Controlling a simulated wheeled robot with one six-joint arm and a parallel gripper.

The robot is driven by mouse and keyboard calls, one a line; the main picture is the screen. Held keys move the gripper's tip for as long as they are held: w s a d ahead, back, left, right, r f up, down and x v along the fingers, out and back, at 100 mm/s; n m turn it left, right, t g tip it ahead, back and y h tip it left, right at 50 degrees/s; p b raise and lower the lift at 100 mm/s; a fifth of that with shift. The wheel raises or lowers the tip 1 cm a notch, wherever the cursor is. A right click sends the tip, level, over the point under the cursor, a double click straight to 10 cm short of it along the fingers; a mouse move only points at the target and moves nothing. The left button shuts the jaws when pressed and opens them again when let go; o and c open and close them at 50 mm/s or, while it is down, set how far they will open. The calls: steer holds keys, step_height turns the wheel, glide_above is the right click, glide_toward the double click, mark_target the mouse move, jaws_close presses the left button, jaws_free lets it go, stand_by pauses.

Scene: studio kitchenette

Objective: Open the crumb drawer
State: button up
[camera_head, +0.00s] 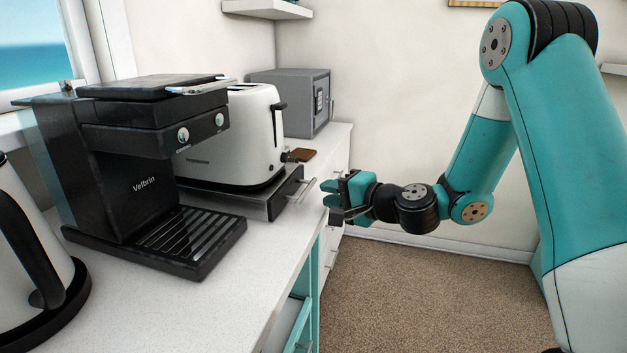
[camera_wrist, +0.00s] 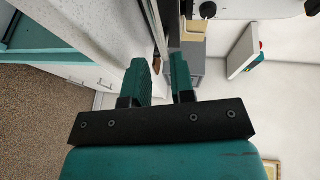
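The crumb drawer (camera_head: 258,201) is the low dark and silver unit under the white toaster (camera_head: 232,140). Its front faces right and carries a silver bar handle (camera_head: 301,190). The drawer looks closed. My gripper (camera_head: 331,193) is just right of the handle, at about its height, with its fingers pointing toward it. A small gap shows between fingertips and handle. In the wrist view my gripper (camera_wrist: 159,78) has its two teal fingers apart, with nothing visibly held between them. A thin bar, seemingly the handle (camera_wrist: 154,27), shows just beyond the fingertips.
A black coffee machine (camera_head: 140,170) stands left of the toaster, and a kettle (camera_head: 30,260) is nearer. A grey safe (camera_head: 292,100) and a small brown item (camera_head: 302,155) are behind. The counter (camera_head: 150,300) ends just left of my gripper. Carpeted floor (camera_head: 430,300) lies clear.

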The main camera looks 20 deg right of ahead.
mark_target(310, 189)
steer(key=p+x, duration=0.1)
steer(key=x, duration=0.4)
jaws_close()
